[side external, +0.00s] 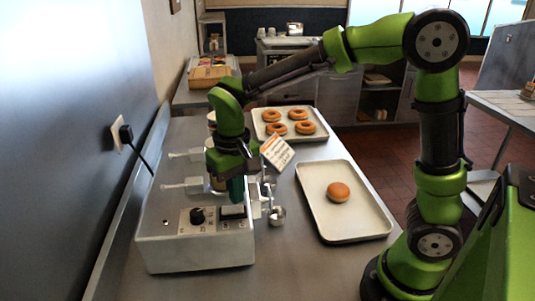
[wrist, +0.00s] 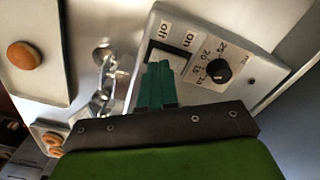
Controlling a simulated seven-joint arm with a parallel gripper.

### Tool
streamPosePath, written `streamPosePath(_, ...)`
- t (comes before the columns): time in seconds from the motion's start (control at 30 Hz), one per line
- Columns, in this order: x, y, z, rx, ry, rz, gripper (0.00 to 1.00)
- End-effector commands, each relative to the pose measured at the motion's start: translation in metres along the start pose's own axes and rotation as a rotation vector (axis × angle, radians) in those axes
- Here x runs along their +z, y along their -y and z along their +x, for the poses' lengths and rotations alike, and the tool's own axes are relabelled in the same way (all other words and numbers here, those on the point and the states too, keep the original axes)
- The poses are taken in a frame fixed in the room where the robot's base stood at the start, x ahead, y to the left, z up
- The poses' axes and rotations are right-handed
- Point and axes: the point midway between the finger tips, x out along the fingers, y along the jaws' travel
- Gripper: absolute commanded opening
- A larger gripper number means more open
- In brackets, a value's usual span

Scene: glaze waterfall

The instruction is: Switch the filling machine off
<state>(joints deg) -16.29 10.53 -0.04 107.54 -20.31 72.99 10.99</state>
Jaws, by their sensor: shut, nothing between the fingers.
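The filling machine (side external: 195,252) is a metal box on the counter at the lower left of the side view, with a label panel on top. Its panel also shows in the wrist view (wrist: 205,75), with a rocker switch (wrist: 175,60) between the printed words "off" and "on". In the side view the switch (side external: 233,212) sits right of a black knob (side external: 197,215). The knob also shows in the wrist view (wrist: 218,70). My gripper (side external: 236,200) is shut and empty, its teal fingers pointing down at the switch. The fingertips (wrist: 160,65) partly hide the switch; I cannot tell whether they touch it.
Metal nozzles (side external: 276,214) stick out at the machine's right side. A tray (side external: 352,232) with one bun (side external: 338,191) lies to the right, and a tray with several doughnuts (side external: 275,115) behind. A small printed card (side external: 277,152) stands near my wrist. A wall plug (side external: 125,133) has a cable.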

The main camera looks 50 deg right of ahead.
Motion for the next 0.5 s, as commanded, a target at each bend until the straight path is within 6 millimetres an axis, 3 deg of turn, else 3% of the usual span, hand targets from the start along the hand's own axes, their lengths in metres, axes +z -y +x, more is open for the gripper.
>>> streamPosePath(0.5, -0.001, 0.0, -0.043, -0.001, -0.003, 0.0, 0.0)
